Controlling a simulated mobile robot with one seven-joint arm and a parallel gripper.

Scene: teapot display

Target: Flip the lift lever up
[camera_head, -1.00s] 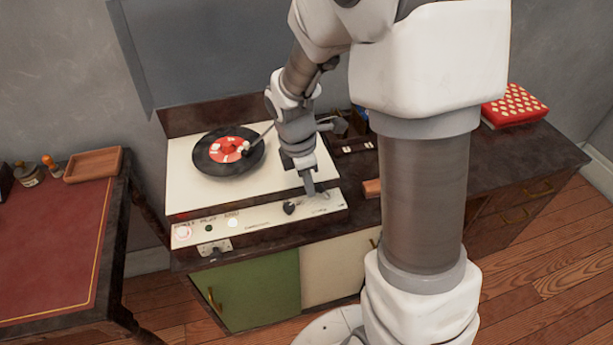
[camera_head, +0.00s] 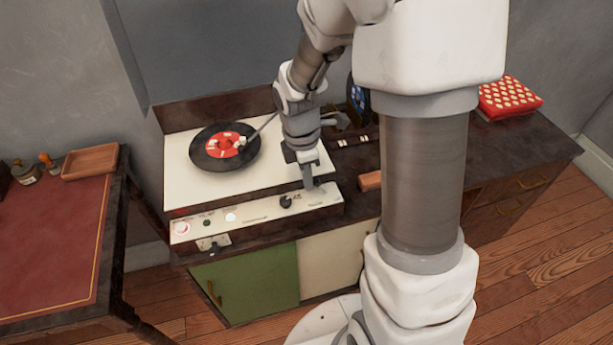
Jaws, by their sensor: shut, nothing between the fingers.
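The record player (camera_head: 177,165) has a cream deck and a pale front control strip (camera_head: 262,212). A black record with a red label (camera_head: 214,150) lies on the deck, with the tonearm (camera_head: 262,129) reaching over it. My gripper (camera_head: 309,186) is shut and empty, pointing down at the back edge of the strip's right part, just right of a dark knob (camera_head: 285,201). I cannot tell whether the fingertips touch anything. I cannot clearly make out the lift lever; it may be small or hidden by my gripper.
The player sits in a dark cabinet (camera_head: 527,157) with a green door (camera_head: 250,285). A brown block (camera_head: 370,181) lies right of the strip. A red spotted box (camera_head: 508,96) stands at the far right. A desk (camera_head: 55,245) with a wooden tray (camera_head: 90,162) is at left.

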